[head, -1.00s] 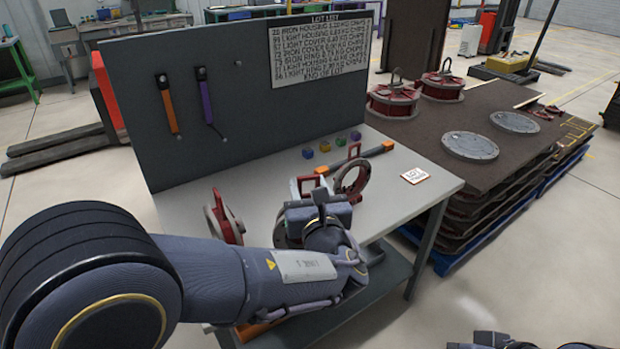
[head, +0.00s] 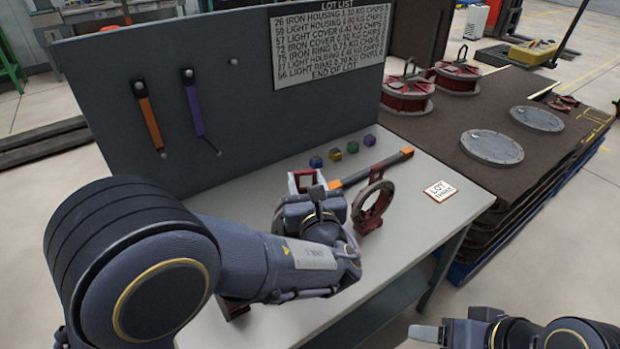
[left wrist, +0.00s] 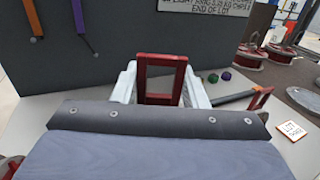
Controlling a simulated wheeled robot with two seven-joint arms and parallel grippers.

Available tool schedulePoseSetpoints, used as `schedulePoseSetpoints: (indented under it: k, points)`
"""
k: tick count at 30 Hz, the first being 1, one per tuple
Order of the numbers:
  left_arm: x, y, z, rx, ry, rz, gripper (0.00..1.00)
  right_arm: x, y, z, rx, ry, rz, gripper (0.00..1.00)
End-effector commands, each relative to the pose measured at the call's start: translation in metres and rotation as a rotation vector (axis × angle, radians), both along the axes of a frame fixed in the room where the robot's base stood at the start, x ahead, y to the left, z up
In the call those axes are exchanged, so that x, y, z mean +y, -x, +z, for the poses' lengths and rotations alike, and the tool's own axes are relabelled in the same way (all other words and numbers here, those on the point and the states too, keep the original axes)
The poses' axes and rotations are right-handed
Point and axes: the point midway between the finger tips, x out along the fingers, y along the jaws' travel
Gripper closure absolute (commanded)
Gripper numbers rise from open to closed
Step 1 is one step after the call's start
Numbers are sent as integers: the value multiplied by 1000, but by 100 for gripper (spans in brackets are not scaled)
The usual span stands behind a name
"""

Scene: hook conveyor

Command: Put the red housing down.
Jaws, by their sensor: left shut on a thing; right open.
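The red housing (left wrist: 160,62) shows in the left wrist view as a red rectangular frame between the two pale fingers of my left gripper (left wrist: 160,88). The gripper is shut on it. The lower part of the housing is hidden behind my wrist. In the head view my left gripper (head: 305,181) is over the workbench (head: 430,215), and my arm and hand hide most of the housing there. Whether it touches the bench top cannot be told. My right gripper (head: 440,333) is open and partly visible at the bottom right, away from the bench.
A dark red ring stand (head: 372,203) stands just right of my left gripper. An orange-ended bar (head: 375,168), several small coloured blocks (head: 335,154) and a lot card (head: 440,190) lie on the bench. Red drums (head: 405,98) and grey discs (head: 491,148) sit on the pallet stack.

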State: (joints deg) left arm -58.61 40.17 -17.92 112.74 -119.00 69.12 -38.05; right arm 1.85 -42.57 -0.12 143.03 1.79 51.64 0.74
Motion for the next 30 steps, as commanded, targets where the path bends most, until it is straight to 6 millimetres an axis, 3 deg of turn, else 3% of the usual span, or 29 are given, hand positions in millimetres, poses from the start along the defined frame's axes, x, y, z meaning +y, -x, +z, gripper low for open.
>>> schedulePoseSetpoints:
  k: [18,30]
  points:
    - [0,-1,-57,-10,1,1,100,0,0,-1,0,0,0,39]
    - [0,-1,-61,-12,3,1,100,0,0,-4,0,0,0,39]
